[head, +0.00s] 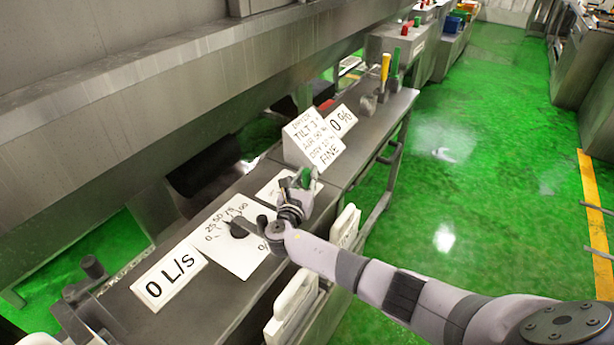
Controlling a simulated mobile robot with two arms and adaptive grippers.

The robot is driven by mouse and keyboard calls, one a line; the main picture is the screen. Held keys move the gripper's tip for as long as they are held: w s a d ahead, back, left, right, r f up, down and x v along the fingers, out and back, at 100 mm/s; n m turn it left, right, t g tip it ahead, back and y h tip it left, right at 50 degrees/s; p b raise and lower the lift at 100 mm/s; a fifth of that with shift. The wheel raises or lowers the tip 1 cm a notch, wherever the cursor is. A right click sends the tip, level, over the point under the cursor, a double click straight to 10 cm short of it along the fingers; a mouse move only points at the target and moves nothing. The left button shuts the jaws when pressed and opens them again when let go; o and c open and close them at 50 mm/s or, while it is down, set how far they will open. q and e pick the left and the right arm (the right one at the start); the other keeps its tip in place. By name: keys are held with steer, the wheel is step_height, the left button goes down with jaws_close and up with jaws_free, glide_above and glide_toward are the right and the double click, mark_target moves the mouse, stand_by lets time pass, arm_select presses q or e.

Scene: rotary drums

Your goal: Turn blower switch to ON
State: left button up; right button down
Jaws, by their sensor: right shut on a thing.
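My right arm comes in from the lower right, and its gripper (306,184) is at the grey bench, shut on a small green switch handle (305,176). The handle shows between the fingers, and a white plate (270,189) lies beside it, partly hidden by my gripper. I cannot read ON or OFF marks there, so the switch position is unclear. My left gripper is not in view.
A white sign block (306,143) and a "0 %" sign (342,121) stand behind. Yellow (385,67) and green (395,65) levers are farther back.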

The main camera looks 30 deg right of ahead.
steer(key=c, duration=1.4)
jaws_free()
step_height(320, 180, up, 10)
